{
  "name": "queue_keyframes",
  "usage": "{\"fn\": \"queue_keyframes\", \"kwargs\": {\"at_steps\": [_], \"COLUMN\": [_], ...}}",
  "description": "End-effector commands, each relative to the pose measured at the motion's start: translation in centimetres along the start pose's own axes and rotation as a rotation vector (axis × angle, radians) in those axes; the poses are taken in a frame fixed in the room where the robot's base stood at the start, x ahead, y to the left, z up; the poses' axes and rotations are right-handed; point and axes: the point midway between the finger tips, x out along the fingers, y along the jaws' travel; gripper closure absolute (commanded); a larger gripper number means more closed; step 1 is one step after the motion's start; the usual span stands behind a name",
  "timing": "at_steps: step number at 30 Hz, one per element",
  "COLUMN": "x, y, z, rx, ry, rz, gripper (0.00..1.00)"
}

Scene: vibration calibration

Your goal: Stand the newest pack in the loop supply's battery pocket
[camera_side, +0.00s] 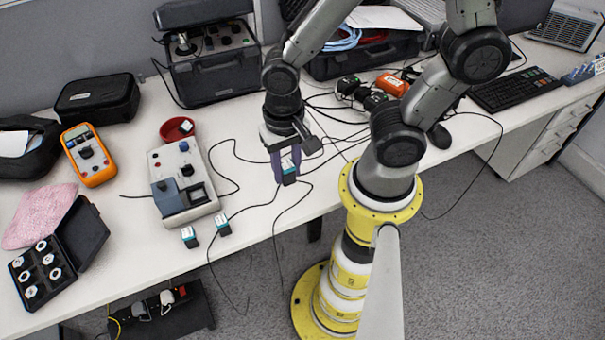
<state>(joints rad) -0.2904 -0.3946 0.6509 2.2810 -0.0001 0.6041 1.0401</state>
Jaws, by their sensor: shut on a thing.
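My gripper (287,167) is shut on a small dark pack (289,179) with a teal-and-white label, held over the front part of the bench, right of the loop supply. The loop supply (166,163) appears to be the pale grey box with dark knobs lying on the bench. A darker blue-grey recess (183,206) at its near end may be the battery pocket; its inside is too small to make out. Two similar packs, one left (189,237) and one right (222,225), stand near the bench's front edge. Dates on the labels cannot be read.
An open case of round parts (40,272) sits front left. Black cables (238,184) cross the bench between supply and gripper.

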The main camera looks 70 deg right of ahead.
Motion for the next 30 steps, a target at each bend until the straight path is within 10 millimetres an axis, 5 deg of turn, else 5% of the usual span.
{"fn": "queue_keyframes", "kwargs": {"at_steps": [8, 15, 21, 30], "x": [-1.9, -0.9, 1.3, 3.8], "y": [-9.2, -15.7, -18.1, -17.8], "z": [-6.2, -11.2, -13.5, -13.7], "rx": [0.001, 0.015, 0.027, 0.036], "ry": [-0.001, -0.002, -0.002, -0.001], "rz": [0.002, 0.003, 0.003, 0.001], "gripper": [1.00, 1.00, 1.00, 1.00]}}
